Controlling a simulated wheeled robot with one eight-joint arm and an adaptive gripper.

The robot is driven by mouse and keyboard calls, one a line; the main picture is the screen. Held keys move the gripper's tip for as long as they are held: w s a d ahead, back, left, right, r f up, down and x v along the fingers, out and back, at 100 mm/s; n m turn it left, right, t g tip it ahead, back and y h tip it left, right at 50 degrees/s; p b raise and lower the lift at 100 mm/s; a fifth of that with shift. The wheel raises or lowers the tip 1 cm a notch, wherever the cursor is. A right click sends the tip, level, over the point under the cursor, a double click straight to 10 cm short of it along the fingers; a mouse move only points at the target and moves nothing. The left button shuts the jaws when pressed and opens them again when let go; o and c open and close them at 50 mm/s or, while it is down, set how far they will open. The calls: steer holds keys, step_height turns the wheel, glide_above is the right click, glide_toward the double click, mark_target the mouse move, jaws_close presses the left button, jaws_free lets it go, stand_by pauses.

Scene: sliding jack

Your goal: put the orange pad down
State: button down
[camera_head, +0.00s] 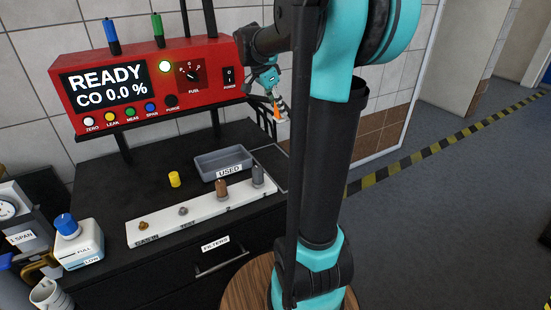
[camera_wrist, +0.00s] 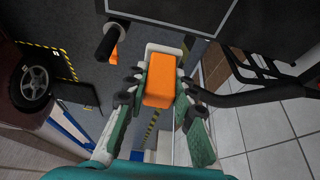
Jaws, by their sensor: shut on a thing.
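The orange pad (camera_wrist: 160,82) is a block-shaped piece between the two fingers of my gripper (camera_wrist: 162,72) in the wrist view. My gripper is shut on it and holds it up in the air. In the head view my gripper (camera_head: 275,100) is small, to the right of the red analyser and above the black bench. A bit of the orange pad (camera_head: 277,112) shows there at the fingers. A pale piece shows just beyond the pad in the wrist view.
The red analyser (camera_head: 130,85) stands over the black bench. A grey tray marked USED (camera_head: 205,165), a white strip with fittings (camera_head: 145,232) and a yellow cap (camera_head: 174,179) are on the bench. Grey floor with striped tape (camera_head: 430,150) lies to the right.

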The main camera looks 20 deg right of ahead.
step_height(320, 180, down, 20)
steer(key=shift+r, duration=0.2)
stand_by(0.4)
steer(key=c, duration=1.3)
jaws_free()
steer(key=shift+f, duration=0.1)
steer(key=shift+o, duration=0.2)
steer(key=v, duration=1.2)
